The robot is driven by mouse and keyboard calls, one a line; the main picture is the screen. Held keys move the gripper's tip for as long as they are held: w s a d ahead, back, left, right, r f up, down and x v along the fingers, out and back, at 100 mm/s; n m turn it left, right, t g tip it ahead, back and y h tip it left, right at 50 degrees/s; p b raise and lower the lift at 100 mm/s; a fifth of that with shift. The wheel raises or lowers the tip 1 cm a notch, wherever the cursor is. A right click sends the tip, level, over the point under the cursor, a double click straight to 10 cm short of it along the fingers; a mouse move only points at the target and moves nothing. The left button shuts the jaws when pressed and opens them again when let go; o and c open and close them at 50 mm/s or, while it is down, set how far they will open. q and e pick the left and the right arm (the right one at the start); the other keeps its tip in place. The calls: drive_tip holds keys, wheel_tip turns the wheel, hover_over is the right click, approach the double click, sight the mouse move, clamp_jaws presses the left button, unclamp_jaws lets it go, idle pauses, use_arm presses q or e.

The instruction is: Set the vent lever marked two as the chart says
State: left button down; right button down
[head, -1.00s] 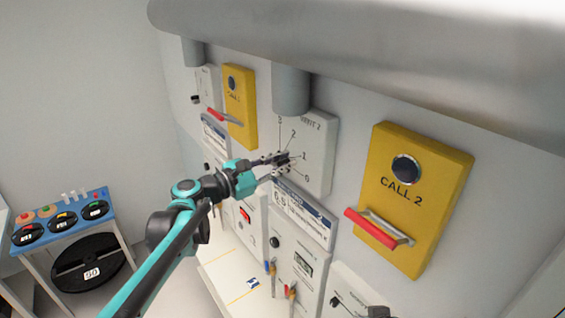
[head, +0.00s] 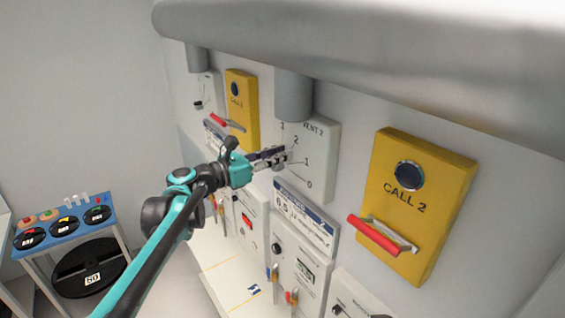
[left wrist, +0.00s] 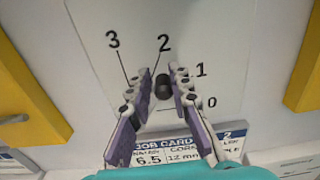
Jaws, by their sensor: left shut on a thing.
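The vent 2 panel (head: 322,165) is a pale plate on the wall, marked 0, 1, 2 and 3. It fills the middle of the left wrist view (left wrist: 215,35). My left gripper (head: 280,157) is in front of it, shut on the dark knob of the vent lever (left wrist: 162,88). The knob sits between the two fingertips (left wrist: 163,90), below the numeral 2 and left of the 1. The fingers partly hide the dial lines, so the exact setting is unclear. No vent chart is legible. My right gripper is not in view.
A job card (head: 305,216), reading 6.5 and 12 mm in the wrist view, is below the panel. A yellow CALL 2 box (head: 440,190) with a red handle (head: 372,236) stands out at right. Another yellow box (head: 241,105) is at left. A thick pipe (head: 380,50) runs overhead.

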use_arm(q)
drive_tip(key=w+n, duration=0.1)
drive_tip(key=w+a+r+n, duration=0.1)
drive_tip(key=n, duration=0.1)
drive_tip(key=shift+a+n, duration=0.3)
drive_tip(key=shift+w+a+r+n+b, duration=0.1)
drive_tip(key=shift+w+a+n+b, duration=0.2)
drive_tip(key=shift+w+n, duration=0.4)
drive_tip(key=shift+w+a+r+n+b, duration=0.15)
drive_tip(key=shift+w+a+n, duration=0.25)
drive_tip(key=shift+n, duration=0.5)
drive_tip(key=shift+f, duration=0.15)
drive_tip(key=c, duration=1.5)
unclamp_jaws()
drive_tip(key=shift+a, duration=0.1)
drive_tip(key=shift+a, duration=0.1)
drive_tip(key=v, duration=1.1)
drive_tip(key=shift+s+a, duration=0.25)
drive_tip(key=shift+a, duration=0.05)
